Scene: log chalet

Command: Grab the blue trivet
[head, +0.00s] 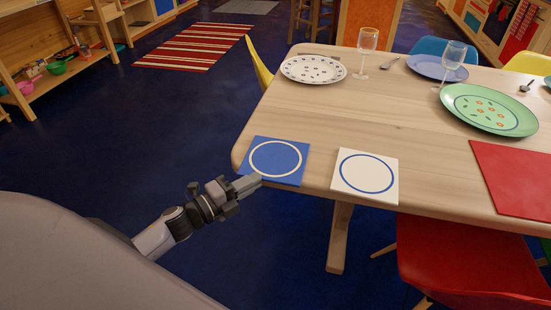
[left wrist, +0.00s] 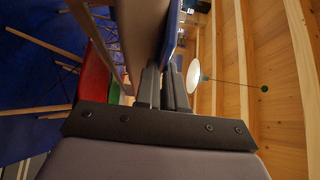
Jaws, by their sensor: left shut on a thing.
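The blue trivet (head: 276,158), a square tile with a cream ring, lies at the near left corner of the wooden table (head: 330,120). Its near edge juts a little past the table edge. My left gripper (head: 252,182) is at the trivet's near left corner and shut on it. In the left wrist view the fingers (left wrist: 165,80) point at the table's side, with the trivet's thin blue edge (left wrist: 171,42) by the tips. The exact contact is hard to see there. My right gripper is not in view.
A white trivet with a blue ring (head: 365,176) lies just right of the blue one. A red mat (head: 515,178), plates (head: 313,69) and wine glasses (head: 367,42) are on the table. A red chair (head: 460,262) stands at the near right. Floor left of the table is clear.

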